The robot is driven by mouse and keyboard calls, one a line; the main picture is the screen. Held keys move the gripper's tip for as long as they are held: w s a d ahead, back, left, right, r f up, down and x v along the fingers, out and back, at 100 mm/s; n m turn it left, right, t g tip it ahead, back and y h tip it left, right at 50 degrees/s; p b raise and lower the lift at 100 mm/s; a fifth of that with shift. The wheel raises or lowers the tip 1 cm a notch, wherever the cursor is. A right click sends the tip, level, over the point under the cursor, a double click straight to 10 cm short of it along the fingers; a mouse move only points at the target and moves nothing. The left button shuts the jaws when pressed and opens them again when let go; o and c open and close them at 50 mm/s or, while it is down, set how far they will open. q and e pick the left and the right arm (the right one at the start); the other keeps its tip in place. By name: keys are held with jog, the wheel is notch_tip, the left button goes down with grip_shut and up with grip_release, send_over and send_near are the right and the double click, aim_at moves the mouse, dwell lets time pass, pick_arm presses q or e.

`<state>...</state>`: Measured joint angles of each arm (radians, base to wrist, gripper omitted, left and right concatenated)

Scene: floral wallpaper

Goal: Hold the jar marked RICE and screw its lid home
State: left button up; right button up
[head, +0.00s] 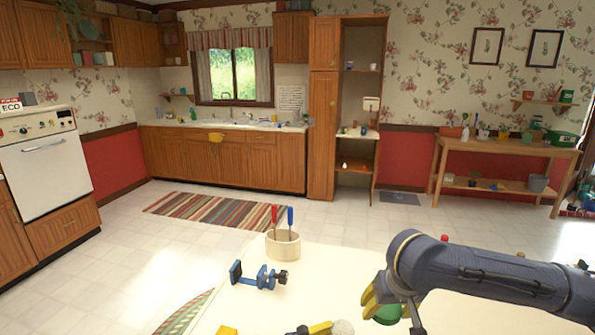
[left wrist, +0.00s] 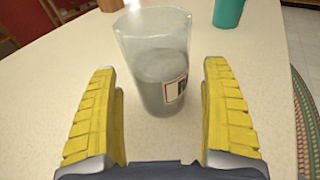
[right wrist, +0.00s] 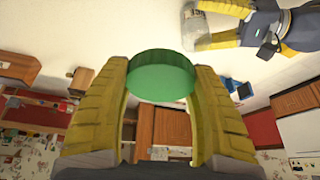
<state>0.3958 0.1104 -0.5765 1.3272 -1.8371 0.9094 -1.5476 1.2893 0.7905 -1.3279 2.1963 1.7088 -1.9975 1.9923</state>
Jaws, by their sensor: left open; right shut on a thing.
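The clear jar (left wrist: 158,65) stands upright on the table with grey contents, no lid on it, and a partly visible label at its right side. My left gripper (left wrist: 165,115) is open, its yellow fingers on either side of the jar, with gaps showing. The jar's pale top shows at the bottom of the head view (head: 343,327), beside a left finger. My right gripper (right wrist: 160,95) is shut on a green round lid (right wrist: 160,78), which is also partly visible in the head view (head: 388,314). The lid is apart from the jar, to its right in the head view.
A teal cup (left wrist: 229,12) is beyond the jar in the left wrist view. A striped cloth (head: 186,314) lies at the left edge.

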pick_arm(q)
jog(key=shift+w+d+f, duration=0.15)
jog(key=shift+w+d, duration=0.05)
jog(key=shift+d, duration=0.4)
jog(key=shift+c, duration=0.2)
jog(key=c, duration=0.9)
jog(key=shift+c, duration=0.2)
jog(key=o, duration=0.8)
jog(key=shift+o, duration=0.3)
jog(key=c, duration=1.2)
jog(key=shift+o, duration=0.2)
